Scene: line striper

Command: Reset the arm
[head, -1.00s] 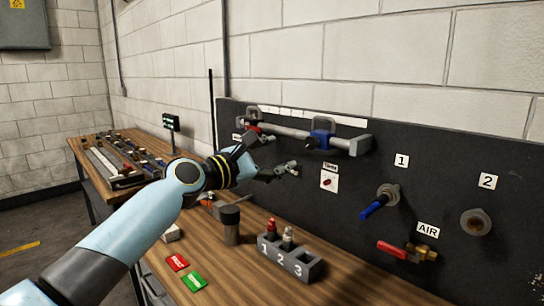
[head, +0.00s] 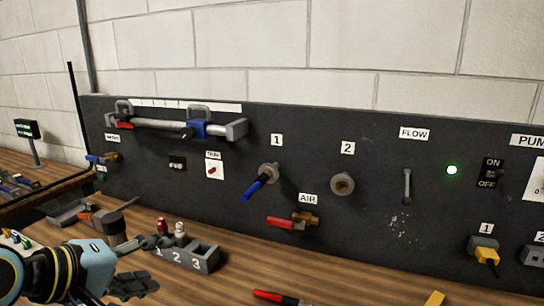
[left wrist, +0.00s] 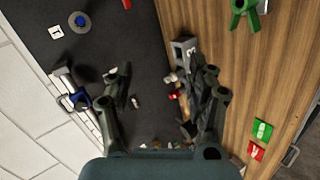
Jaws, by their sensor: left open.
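My left gripper (head: 152,265) is at the lower left of the head view, fingers spread and empty. It is over the wooden bench (head: 225,285), in front of the grey block (head: 203,259) marked 1 2 3. I cannot tell its exact height. In the left wrist view my left gripper (left wrist: 165,85) shows two dark fingers spread apart, with the black panel (left wrist: 140,30) and the bench edge beyond them. The grey block (left wrist: 183,50) lies past the fingers. My right gripper is not in view.
The black panel (head: 370,240) holds a blue-handled valve (head: 257,186), a red-handled air valve (head: 285,223) and a clamped bar (head: 160,125). A red and black pen-like thing (head: 275,297) lies on the bench. A green thing (left wrist: 243,14) shows in the wrist view.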

